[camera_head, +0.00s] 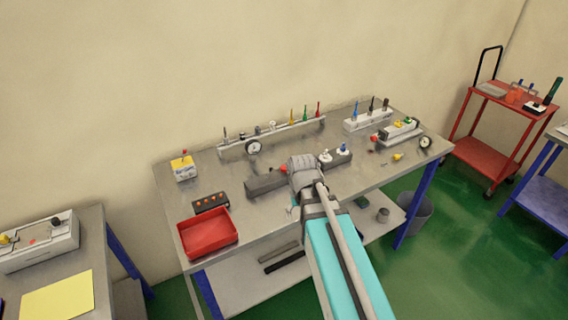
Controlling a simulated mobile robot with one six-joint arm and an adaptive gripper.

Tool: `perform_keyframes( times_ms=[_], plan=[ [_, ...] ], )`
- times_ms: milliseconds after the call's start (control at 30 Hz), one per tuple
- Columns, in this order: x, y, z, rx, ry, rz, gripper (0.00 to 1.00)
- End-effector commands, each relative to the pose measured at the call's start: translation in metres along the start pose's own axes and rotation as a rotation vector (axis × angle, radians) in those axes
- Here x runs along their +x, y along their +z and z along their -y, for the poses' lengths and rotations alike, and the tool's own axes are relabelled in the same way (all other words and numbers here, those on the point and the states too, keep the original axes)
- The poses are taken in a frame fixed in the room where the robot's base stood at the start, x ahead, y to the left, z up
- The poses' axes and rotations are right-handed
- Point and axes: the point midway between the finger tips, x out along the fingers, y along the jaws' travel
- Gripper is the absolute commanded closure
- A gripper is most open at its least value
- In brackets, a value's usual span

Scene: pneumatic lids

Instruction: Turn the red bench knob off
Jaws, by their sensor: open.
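A small red knob (283,168) shows at the right end of a dark grey block (262,184) on the middle of the workbench (240,160). My arm reaches in from the lower right. My gripper (303,168) is just right of this red knob, overlapping it in the picture. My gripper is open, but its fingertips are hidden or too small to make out. I cannot tell whether it touches the knob. Another small red part (374,137) is on the grey unit with a gauge at the bench's right.
A red tray (208,236) and a dark strip with orange buttons (210,203) lie at the bench's front left. A long rail (285,131) with several coloured tools stands at the back. White-topped parts (336,157) sit close right of my gripper. A red cart (489,154) stands far right.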

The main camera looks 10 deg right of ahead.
Motion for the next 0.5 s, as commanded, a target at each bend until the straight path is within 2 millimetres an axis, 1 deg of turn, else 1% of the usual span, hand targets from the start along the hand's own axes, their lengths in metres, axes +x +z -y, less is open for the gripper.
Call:
perform_keyframes(
  times_ms=[33, 167, 200, 400, 500],
  plan=[
    [-0.015, -0.024, 0.000, -0.003, 0.000, 0.000, 0.22],
    [-0.039, -0.073, -0.001, -0.012, 0.000, 0.000, 0.22],
    [-0.047, -0.089, -0.003, -0.018, 0.000, 0.000, 0.22],
    [-0.085, -0.169, -0.004, -0.032, -0.001, 0.000, 0.22],
    [-0.100, -0.202, -0.004, -0.038, -0.001, 0.000, 0.22]
  ],
)
